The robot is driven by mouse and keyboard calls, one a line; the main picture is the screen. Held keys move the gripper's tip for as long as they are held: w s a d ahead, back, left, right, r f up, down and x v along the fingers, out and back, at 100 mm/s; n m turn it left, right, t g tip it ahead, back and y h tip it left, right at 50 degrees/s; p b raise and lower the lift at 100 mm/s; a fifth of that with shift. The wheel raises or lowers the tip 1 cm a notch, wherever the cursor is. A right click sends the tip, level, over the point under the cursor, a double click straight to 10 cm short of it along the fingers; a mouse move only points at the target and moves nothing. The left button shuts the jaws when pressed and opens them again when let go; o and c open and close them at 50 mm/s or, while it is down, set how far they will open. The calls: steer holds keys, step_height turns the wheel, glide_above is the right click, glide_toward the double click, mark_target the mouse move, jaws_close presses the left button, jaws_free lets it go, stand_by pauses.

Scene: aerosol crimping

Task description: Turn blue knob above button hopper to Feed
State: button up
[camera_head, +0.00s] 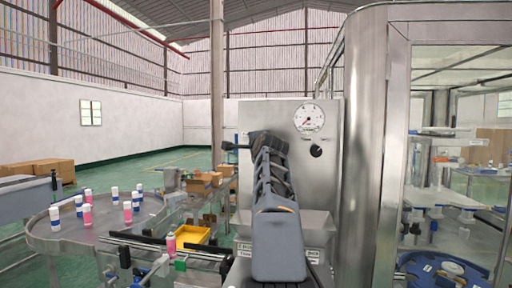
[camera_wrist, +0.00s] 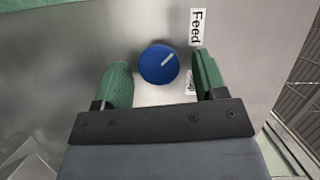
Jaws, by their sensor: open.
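The blue knob (camera_wrist: 158,64) is round with a white pointer line and sits on a metal panel in the wrist view. Its line points up and to the right in that picture, toward the "Feed" label (camera_wrist: 196,28). A second label (camera_wrist: 190,84) is partly hidden by the right finger. My gripper (camera_wrist: 160,82) is open, with its green fingers on either side of the knob and visible gaps between. In the head view my arm covers the blue knob and the gripper's fingers. The hopper (camera_head: 318,225) shows partly behind my arm.
The metal panel (camera_head: 285,112) also carries a gauge (camera_head: 309,118) and a black knob (camera_head: 316,151). A glass-walled machine stands at right. A round table (camera_head: 95,240) with several pink and blue-white cans and a yellow tray (camera_head: 190,238) are at left.

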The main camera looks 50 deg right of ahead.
steer(key=shift+s+a, duration=0.1)
steer(key=b+v, duration=0.5)
steer(key=v, duration=0.8)
steer(key=shift+s, duration=0.25)
steer(key=shift+a, duration=0.15)
